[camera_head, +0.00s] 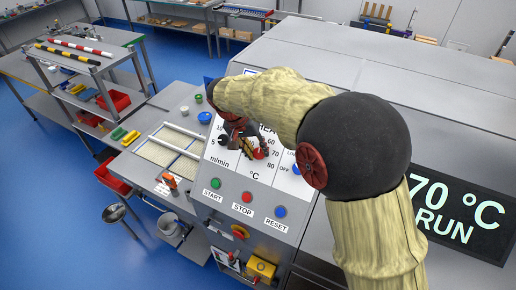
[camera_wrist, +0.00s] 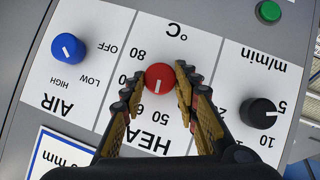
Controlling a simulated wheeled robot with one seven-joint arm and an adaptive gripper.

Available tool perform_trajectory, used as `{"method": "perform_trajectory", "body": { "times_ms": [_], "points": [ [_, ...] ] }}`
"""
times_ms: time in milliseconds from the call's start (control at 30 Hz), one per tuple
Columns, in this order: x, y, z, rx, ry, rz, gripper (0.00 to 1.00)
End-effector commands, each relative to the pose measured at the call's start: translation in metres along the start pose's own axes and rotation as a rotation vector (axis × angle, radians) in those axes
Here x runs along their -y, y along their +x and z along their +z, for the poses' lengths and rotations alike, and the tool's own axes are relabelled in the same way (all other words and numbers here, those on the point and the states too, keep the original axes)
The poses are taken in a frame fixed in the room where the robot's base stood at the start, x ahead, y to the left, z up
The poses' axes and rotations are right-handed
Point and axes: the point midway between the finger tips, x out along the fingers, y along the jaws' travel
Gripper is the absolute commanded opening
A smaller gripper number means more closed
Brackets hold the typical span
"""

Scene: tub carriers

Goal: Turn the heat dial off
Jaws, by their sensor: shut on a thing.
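The red heat dial (camera_wrist: 160,78) sits on the white panel between my fingertips in the wrist view, which shows the panel upside down. My gripper (camera_wrist: 160,82) is shut on the dial, one finger on each side. The dial's white mark points toward the bottom of the wrist view, on the side of the HEAT label. The numbers 80, 60 and 50 show around it; part of the scale is hidden by a finger. In the head view, the dial (camera_head: 261,153) is partly covered by my gripper. The display (camera_head: 455,215) reads 70 °C RUN.
The blue air knob (camera_wrist: 68,48) and black speed knob (camera_wrist: 258,112) flank the dial. Below the panel are green START (camera_head: 215,183), red STOP (camera_head: 247,197) and blue RESET (camera_head: 280,211) buttons. A shelf rack (camera_head: 85,60) stands at left, with blue floor around it.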

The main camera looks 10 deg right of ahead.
Motion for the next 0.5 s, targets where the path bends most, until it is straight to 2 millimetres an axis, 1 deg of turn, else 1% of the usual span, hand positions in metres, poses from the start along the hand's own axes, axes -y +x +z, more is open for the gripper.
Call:
{"method": "perform_trajectory", "body": {
  "times_ms": [500],
  "points": [
    [0.0066,0.0007,0.0014,-0.001,-0.416,0.265,0.05]
  ]
}}
